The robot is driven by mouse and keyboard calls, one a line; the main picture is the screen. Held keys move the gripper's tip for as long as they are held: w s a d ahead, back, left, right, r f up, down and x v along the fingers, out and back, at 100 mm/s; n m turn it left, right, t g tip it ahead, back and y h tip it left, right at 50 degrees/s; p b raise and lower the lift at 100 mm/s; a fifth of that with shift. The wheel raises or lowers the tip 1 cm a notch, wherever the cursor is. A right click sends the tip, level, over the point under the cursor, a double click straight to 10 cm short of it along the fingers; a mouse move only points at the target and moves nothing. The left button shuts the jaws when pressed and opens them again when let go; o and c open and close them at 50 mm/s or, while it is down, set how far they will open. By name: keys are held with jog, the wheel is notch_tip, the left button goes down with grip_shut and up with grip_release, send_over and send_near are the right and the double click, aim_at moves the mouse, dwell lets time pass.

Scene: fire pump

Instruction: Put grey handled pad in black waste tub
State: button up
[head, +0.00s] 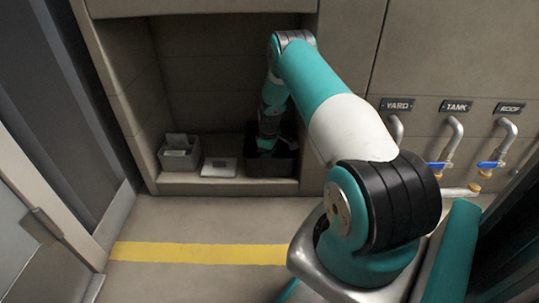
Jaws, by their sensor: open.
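The black waste tub (271,170) stands on the floor of the recess, at its right end. My gripper (266,146) reaches down over the tub's opening, with its tip at or just inside the rim. It is open; its fingertips are small and dark in this view, and I see nothing between them. No grey handled pad can be made out for certain. A flat light grey piece (219,167) lies just left of the tub, but I cannot tell whether it is the pad. The inside of the tub is mostly hidden by my gripper and shadow.
A small grey bin (180,152) with pale contents stands at the recess's left end. Pipes with blue-handled valves (489,164) stick out of the right wall under YARD, TANK and ROOF signs. A yellow stripe (200,253) crosses the clear floor in front.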

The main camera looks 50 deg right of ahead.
notch_tip(320, 180, up, 9)
jog(key=p, duration=0.5)
jog(key=shift+f, duration=0.2)
